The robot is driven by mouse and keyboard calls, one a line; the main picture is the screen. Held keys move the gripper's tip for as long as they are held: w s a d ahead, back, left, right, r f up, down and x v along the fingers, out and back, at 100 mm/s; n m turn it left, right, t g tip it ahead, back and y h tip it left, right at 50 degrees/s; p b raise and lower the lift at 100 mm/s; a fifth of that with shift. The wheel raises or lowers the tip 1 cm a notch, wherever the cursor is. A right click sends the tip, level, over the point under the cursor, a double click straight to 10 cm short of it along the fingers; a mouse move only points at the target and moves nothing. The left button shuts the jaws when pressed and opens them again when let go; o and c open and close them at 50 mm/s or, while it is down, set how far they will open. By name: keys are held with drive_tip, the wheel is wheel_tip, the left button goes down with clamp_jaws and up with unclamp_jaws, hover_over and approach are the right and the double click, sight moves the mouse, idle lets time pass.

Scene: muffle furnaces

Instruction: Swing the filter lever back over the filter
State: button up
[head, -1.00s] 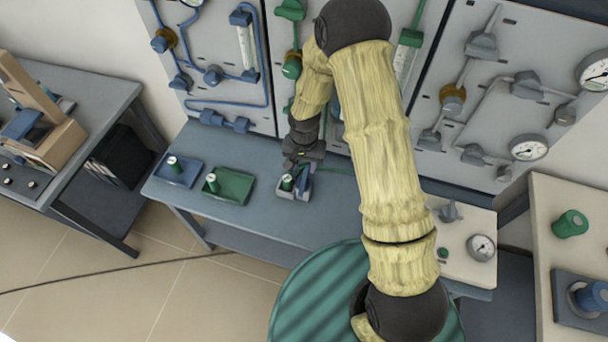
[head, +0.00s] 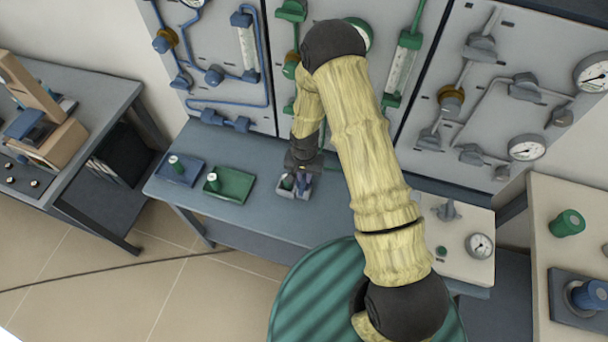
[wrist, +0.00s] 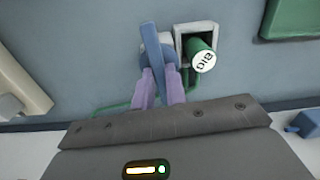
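The filter (wrist: 203,58) is a green cylinder with a pale, lettered top, standing in a square grey holder (wrist: 181,42) in the wrist view. The blue filter lever (wrist: 151,45) lies beside it, to the left, not over it. My gripper (wrist: 158,75) has its two purple fingers on either side of the lever's near end, close against it, and appears shut on it. In the head view, my gripper (head: 303,184) is down at the holder (head: 284,191) on the bench. The filter (head: 287,182) shows just left of the fingers, which hide most of the lever.
A green tray (head: 238,190) and a blue tray (head: 190,178), each with a small cylinder, stand left of the holder on the bench (head: 225,222). Panels with pipes and gauges rise behind. A pale box with a gauge (head: 465,262) stands to the right.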

drive_tip(key=shift+n, duration=0.5)
clamp_jaws()
drive_tip(key=n+b, duration=0.1)
drive_tip(key=n, duration=0.1)
drive_tip(key=shift+a+n+b, duration=0.15)
drive_tip(key=shift+n+b, duration=0.15)
drive_tip(key=shift+n, duration=0.1)
drive_tip(key=n+b, duration=0.1)
drive_tip(key=n, duration=0.3)
drive_tip(key=shift+a+n, duration=0.1)
drive_tip(key=shift+n, duration=0.2)
drive_tip(key=n, duration=0.4)
drive_tip(key=shift+s+n+b, duration=0.1)
drive_tip(key=shift+n+b, duration=0.2)
drive_tip(key=shift+b, duration=0.1)
drive_tip(key=shift+a+n, duration=0.1)
drive_tip(key=shift+n, duration=1.9)
drive_tip(key=o, duration=0.7)
unclamp_jaws()
